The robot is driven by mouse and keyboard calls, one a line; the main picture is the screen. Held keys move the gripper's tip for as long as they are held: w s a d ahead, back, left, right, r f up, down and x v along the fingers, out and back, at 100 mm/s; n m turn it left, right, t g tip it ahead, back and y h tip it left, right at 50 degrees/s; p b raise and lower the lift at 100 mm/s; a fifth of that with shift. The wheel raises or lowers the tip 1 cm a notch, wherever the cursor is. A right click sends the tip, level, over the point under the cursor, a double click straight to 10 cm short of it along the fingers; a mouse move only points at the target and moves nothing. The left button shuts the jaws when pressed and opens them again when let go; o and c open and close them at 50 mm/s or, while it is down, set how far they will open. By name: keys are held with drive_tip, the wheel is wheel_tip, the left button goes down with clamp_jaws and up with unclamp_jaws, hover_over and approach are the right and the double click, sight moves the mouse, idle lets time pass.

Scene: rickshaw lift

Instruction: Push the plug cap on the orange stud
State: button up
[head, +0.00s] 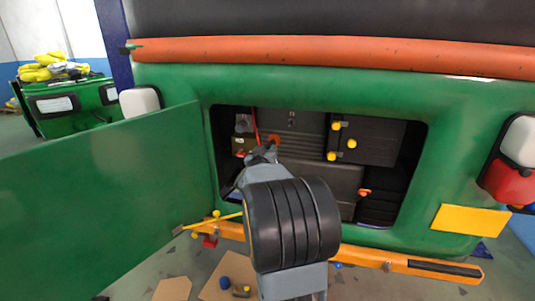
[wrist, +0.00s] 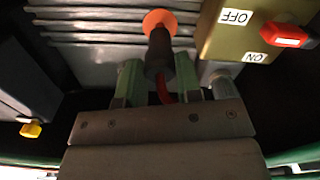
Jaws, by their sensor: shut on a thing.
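My gripper (wrist: 158,76) is shut on the black plug cap (wrist: 159,50), which sits between its two green fingers in the wrist view. A red cable shows below the cap. The orange stud (wrist: 160,19), seen as a round orange disc on the ribbed grey casing, is directly beyond the cap's far end. The cap's tip overlaps the lower part of the disc in the picture; I cannot tell whether they touch. In the head view my gripper (head: 262,153) reaches into the green vehicle's open compartment, and an orange patch of the stud (head: 275,139) shows just beyond it.
A tan switch box (wrist: 235,38) marked OFF and ON, with a red switch (wrist: 285,36), stands close right of the stud. Yellow knobs (head: 351,143) sit on the dark casing to the right. The green door (head: 110,190) hangs open at left. The compartment's rim surrounds my arm.

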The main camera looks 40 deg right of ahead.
drive_tip(key=shift+x, duration=1.1)
idle(2.3)
drive_tip(key=o, duration=1)
drive_tip(key=shift+c, duration=0.2)
drive_tip(key=shift+c, duration=0.6)
drive_tip(key=p+v, duration=0.1)
drive_tip(key=v, duration=0.7)
drive_tip(key=shift+a, duration=0.15)
